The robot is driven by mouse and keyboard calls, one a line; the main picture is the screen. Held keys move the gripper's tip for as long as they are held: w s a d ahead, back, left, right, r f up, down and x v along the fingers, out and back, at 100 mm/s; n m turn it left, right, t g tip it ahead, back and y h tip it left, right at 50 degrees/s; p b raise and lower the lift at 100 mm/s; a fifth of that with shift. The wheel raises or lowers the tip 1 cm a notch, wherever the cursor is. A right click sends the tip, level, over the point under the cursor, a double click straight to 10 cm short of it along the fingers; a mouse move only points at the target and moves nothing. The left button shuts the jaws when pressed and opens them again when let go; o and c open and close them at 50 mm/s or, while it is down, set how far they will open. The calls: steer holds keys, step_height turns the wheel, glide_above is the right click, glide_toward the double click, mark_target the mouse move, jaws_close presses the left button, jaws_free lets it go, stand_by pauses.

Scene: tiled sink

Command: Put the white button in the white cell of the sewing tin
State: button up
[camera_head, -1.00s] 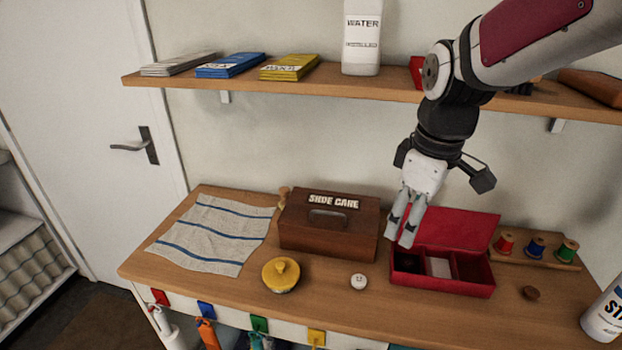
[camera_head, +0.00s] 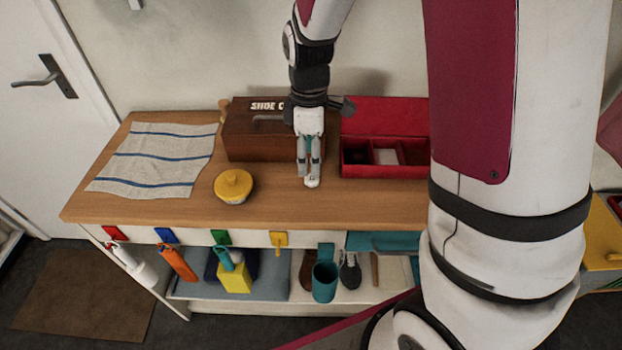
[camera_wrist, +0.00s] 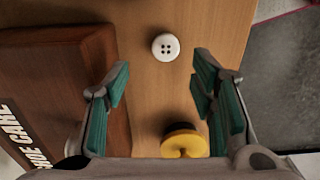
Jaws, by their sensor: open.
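The white button (camera_wrist: 165,47) is a round disc with several holes. It lies on the wooden tabletop in the wrist view, ahead of and between the two fingers of my gripper (camera_wrist: 160,78). The fingers are open, with teal pads and nothing between them. In the head view my gripper (camera_head: 311,178) points down, its tips close to the button (camera_head: 313,183), which they partly cover. The red sewing tin (camera_head: 385,172) stands open to the right, lid raised behind. Its white cell (camera_head: 385,157) is in the middle. My arm hides the tin's right end.
The brown shoe care box (camera_head: 258,143) stands just behind and left of my gripper. A yellow lidded pot (camera_head: 234,186) is to the left, and a striped cloth (camera_head: 150,165) lies farther left. The tabletop (camera_head: 275,200) in front is clear.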

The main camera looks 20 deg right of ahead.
mark_target(310, 178)
steer(key=shift+s+f, duration=0.15)
steer(key=shift+f, duration=1.25)
steer(key=shift+s+f, duration=0.15)
steer(key=shift+f, duration=1.2)
steer(key=c, duration=0.9)
steer(key=shift+c, duration=0.3)
